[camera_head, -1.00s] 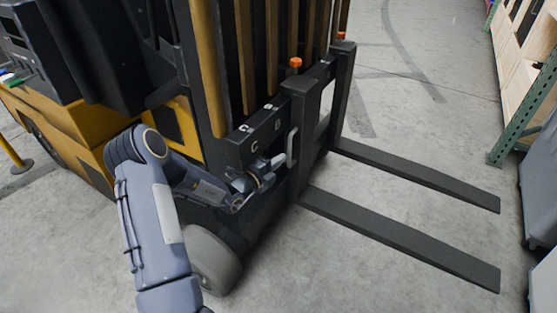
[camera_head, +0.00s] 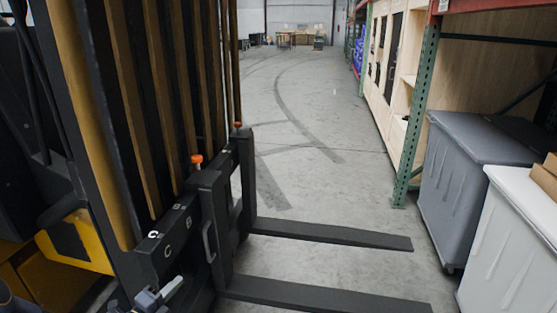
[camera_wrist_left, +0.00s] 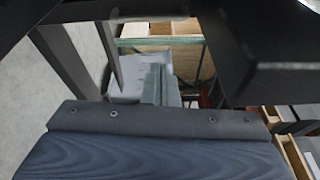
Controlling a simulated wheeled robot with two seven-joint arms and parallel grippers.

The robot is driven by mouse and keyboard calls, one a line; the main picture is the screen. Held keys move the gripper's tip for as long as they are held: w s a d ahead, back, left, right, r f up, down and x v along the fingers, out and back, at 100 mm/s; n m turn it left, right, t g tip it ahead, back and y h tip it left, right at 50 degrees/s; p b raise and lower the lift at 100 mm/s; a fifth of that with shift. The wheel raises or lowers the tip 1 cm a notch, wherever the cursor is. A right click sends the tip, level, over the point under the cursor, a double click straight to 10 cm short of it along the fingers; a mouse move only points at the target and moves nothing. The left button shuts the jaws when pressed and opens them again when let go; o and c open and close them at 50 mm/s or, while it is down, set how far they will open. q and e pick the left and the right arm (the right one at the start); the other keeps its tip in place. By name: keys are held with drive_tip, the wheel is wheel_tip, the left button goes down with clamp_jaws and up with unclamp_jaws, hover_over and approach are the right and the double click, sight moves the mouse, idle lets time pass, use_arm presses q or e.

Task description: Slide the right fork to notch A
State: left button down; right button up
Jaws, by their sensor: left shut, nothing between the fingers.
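In the head view two black forks stick out to the right from the forklift's carriage: a near fork (camera_head: 325,296) and a far fork (camera_head: 330,235). The near fork's upright has an orange knob (camera_head: 196,160) on top and a grey handle (camera_head: 208,243) on its side. The far fork's upright also has an orange knob (camera_head: 238,125). The carriage bar (camera_head: 160,255) shows the letters C and B left of the near upright; I see no letter A. My left gripper (camera_head: 160,296) is shut and empty, low at the left, apart from the handle. My right gripper is not in view.
The mast (camera_head: 140,110) rises at the left. A grey bin (camera_head: 470,190) and a white bin (camera_head: 515,250) stand at the right, near the fork tips. A green rack post (camera_head: 413,120) stands behind. The concrete floor (camera_head: 320,180) beyond the forks is clear.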

use_arm(q)
drive_tip(key=s+d+r+m+g+h, duration=0.3)
drive_tip(key=s+d+r+m+g, duration=0.35)
drive_tip(key=m, duration=0.65)
drive_tip(key=s+d+r+m+g+h, duration=0.35)
drive_tip(key=s+d+r+m, duration=0.3)
drive_tip(key=d+m, duration=0.45)
drive_tip(key=s+a+m+g+y, duration=0.15)
drive_tip(key=s+m+y, duration=0.25)
drive_tip(key=s+m, duration=0.5)
drive_tip(key=s+a+m+t+y, duration=0.1)
drive_tip(key=s+a+m+y, duration=0.35)
drive_tip(key=m, duration=0.85)
wheel_tip(320, 180, up, 16)
drive_tip(key=s+p, duration=0.1)
drive_tip(key=p, duration=1.4)
drive_tip(key=shift+d+f+m+g+y+p, duration=0.15)
drive_tip(key=shift+d+m+g+y+p, duration=0.2)
drive_tip(key=shift+d+m+p, duration=0.1)
